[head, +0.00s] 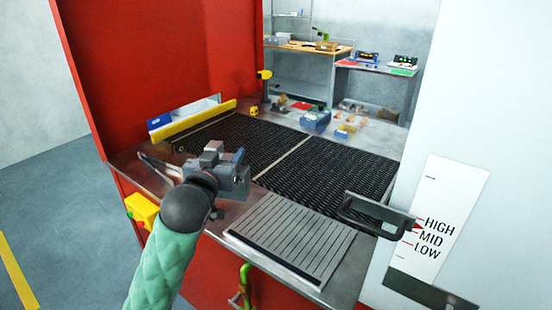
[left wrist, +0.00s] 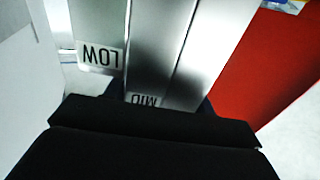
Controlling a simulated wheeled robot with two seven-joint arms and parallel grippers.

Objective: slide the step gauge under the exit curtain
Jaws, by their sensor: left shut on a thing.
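The step gauge (left wrist: 150,40) is a bare metal piece with flat steps; upside-down labels reading LOW and MID show on it in the left wrist view. My left gripper (head: 230,176) is shut on it, with the dark jaws (left wrist: 155,112) at its near end. In the head view the gripper is above the metal ledge at the near left side of the black mesh belt (head: 325,178). Grey blocky shapes there blend with the gripper, so the gauge's outline is unclear. I cannot make out a curtain for certain; a yellow bar (head: 195,121) runs along the belt's far left side. My right gripper is not in view.
A grooved grey plate (head: 292,238) lies at the belt's near end. A black handle (head: 375,214) juts out at right beside a HIGH, MID, LOW scale (head: 441,225). A red housing (head: 165,60) rises at left. A blue bin (head: 316,119) and small items lie beyond the belt.

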